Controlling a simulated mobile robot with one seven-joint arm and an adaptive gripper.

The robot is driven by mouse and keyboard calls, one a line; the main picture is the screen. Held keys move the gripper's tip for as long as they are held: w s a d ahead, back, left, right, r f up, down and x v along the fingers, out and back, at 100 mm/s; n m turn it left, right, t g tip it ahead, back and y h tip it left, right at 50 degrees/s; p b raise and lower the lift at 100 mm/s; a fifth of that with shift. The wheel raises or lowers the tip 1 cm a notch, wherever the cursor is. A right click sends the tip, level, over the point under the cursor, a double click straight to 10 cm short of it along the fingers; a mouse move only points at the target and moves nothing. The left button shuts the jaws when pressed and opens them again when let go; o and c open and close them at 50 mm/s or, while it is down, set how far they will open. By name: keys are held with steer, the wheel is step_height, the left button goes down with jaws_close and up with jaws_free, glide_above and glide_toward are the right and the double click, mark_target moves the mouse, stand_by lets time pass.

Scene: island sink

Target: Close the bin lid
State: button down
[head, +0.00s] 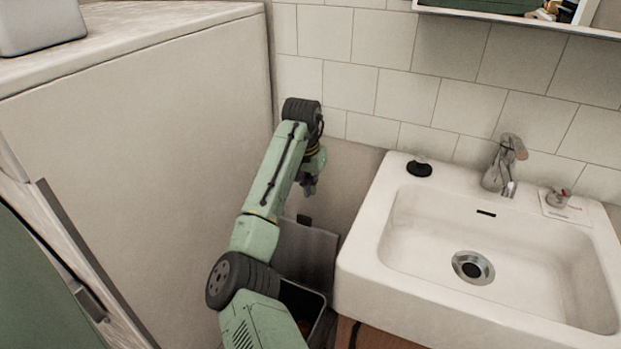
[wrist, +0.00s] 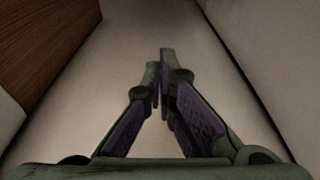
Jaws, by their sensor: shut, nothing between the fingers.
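The bin (head: 318,325) stands on the floor between the tall white cabinet and the sink, partly hidden behind my arm. Its grey lid (head: 312,256) is open and stands raised at the back of the bin, near the wall. The dark inside of the bin shows below the lid. My gripper (head: 309,190) is above the raised lid, apart from it, and points downward. In the wrist view my gripper (wrist: 162,85) is shut and empty, with its fingertips together. The bin and lid are not seen in the wrist view.
A white sink (head: 362,273) with a tap (head: 503,165) stands close on the right, above a wooden cabinet (head: 370,337). The side of a tall white cabinet (head: 150,150) closes off the left. The tiled wall (head: 375,70) is behind. The gap between is narrow.

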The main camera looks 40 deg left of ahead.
steer(key=shift+s+d+f+p, duration=0.1)
steer(key=shift+s+f+p, duration=0.2)
steer(key=shift+s+f, duration=0.3)
steer(key=shift+s+d+f+p, duration=0.15)
steer(key=shift+s+f+p, duration=0.15)
steer(key=shift+f, duration=0.55)
steer(key=shift+s+d+f+p, duration=0.1)
steer(key=shift+s+f+p, duration=0.15)
steer(key=shift+s+f, duration=0.4)
steer(key=shift+f, duration=0.1)
